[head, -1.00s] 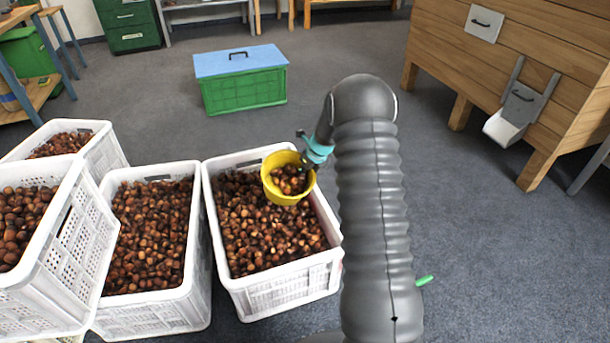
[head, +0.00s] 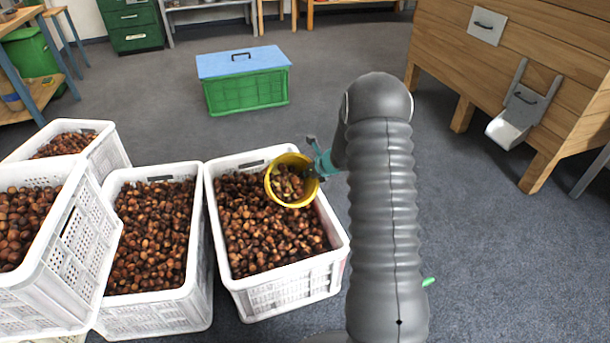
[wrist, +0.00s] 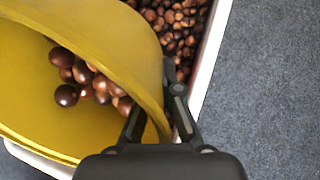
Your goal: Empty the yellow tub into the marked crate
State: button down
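The yellow tub (head: 291,157) is held over the far right part of the white crate (head: 285,292), which is heaped with chestnuts. The tub is tilted, its mouth turned toward the left, and chestnuts (head: 287,183) lie inside it. In the wrist view the yellow tub (wrist: 115,45) fills the left side, with several chestnuts (wrist: 85,80) against its inner wall. My gripper (head: 318,165) is shut on the tub's rim, one finger inside and one outside, as the wrist view shows. I cannot make out a mark on this crate.
Other white crates of chestnuts stand to the left: one beside it (head: 150,318), one at the near left (head: 75,245) and one behind (head: 110,150). A green box with a blue lid (head: 245,92) is on the floor behind. A wooden cabinet (head: 560,60) stands at right.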

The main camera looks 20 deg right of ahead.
jog(key=shift+r+t, duration=0.15)
jog(key=shift+t, duration=0.45)
jog(key=shift+f+t+b, duration=0.2)
jog(key=shift+t+b, duration=0.1)
jog(key=shift+b, duration=0.5)
jog(key=shift+r+t+y+b, duration=0.15)
jog(key=shift+t+y+b, duration=0.2)
jog(key=shift+b, duration=0.5)
jog(key=shift+s+t+b, duration=0.15)
jog(key=shift+t+b, duration=0.1)
jog(key=shift+b, duration=0.55)
jog(key=t+b, duration=0.1)
jog(key=b, duration=0.2)
jog(key=s+t+y+b, duration=0.1)
jog(key=b, duration=0.3)
jog(key=shift+d+n, duration=0.15)
jog(key=shift+n, duration=0.15)
